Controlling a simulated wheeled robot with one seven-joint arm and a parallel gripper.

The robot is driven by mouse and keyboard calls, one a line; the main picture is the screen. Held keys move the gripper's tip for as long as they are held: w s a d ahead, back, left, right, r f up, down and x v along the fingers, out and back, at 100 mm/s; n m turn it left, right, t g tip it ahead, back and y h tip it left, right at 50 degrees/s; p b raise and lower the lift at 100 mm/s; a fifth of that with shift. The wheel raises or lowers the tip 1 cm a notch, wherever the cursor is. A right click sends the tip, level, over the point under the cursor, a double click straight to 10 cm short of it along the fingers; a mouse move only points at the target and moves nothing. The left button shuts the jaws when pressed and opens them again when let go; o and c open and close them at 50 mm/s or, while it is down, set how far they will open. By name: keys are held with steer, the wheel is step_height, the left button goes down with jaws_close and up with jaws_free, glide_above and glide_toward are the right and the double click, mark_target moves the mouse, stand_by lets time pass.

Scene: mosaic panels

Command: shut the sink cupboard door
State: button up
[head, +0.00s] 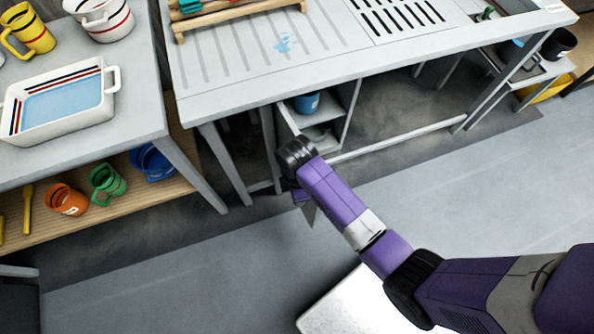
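The sink cupboard (323,117) stands under the grey counter, with its front open and its shelves showing. A blue container (307,103) sits on its upper shelf. The cupboard door (286,121) stands open, swung out from the cupboard's left side towards me. I see mostly its pale top edge; my wrist covers much of the rest. My gripper (301,197) is low at the door's outer end, mostly hidden behind my purple arm. Its fingers do not show, so I cannot tell whether it touches the door or is open or shut.
The counter (300,72) overhangs the cupboard, with legs and a low crossbar (395,140) to the right. A left table (90,140) holds a white dish (60,100) and mugs; more mugs are on its lower shelf. The grey floor in front is mostly clear.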

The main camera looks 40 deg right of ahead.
steer(key=shift+f, duration=0.1)
jaws_close()
steer(key=shift+s+f, duration=0.1)
stand_by(1.3)
